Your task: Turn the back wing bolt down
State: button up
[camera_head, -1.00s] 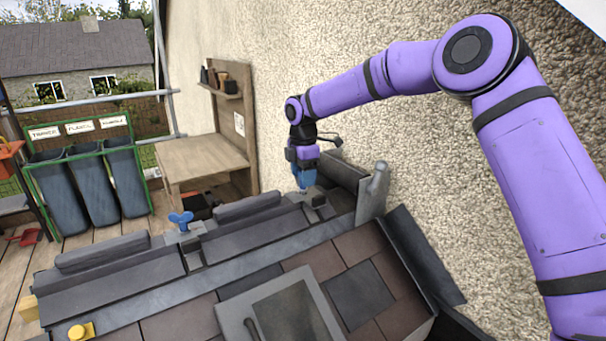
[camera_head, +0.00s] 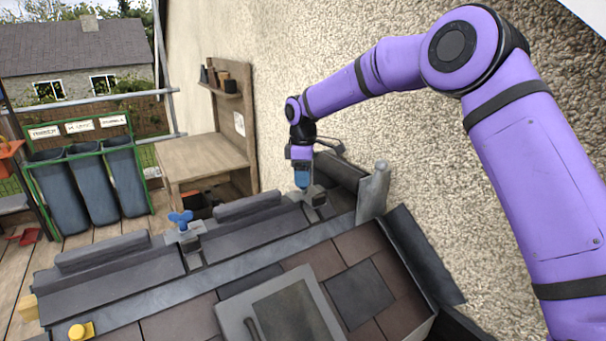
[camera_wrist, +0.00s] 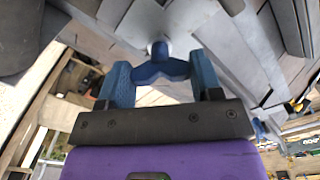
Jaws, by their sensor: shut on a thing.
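The back wing bolt (camera_wrist: 160,66) is blue and shows in the wrist view between the two blue fingers of my gripper (camera_wrist: 164,80). Its wings lie across the gap and the fingers hold them at both ends. In the head view my gripper (camera_head: 303,182) points straight down onto a grey clamp (camera_head: 314,196) at the far end of the ridge, beside the wall. The fingers hide the bolt there. Another blue wing bolt (camera_head: 181,218) stands free on a second clamp (camera_head: 188,237) further left along the ridge.
Dark ridge tiles (camera_head: 105,252) lie along the roof top. A grey upright finial (camera_head: 373,190) stands close right of my gripper. The rough wall (camera_head: 400,150) is just behind. A framed roof window (camera_head: 285,312) is in front, and a wooden bench (camera_head: 205,157) stands behind left.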

jog(key=m, duration=0.3)
jog(key=shift+w+r+m, duration=0.1)
jog(key=shift+r+m, duration=0.2)
jog(key=shift+m, duration=0.1)
jog(key=m, duration=0.3)
jog(key=shift+m, duration=0.3)
jog(key=m, duration=0.3)
jog(key=shift+m, duration=2.1)
jog(key=o, duration=0.9)
jog(key=shift+c, duration=0.2)
jog(key=shift+o, duration=0.3)
jog(key=shift+f, duration=0.1)
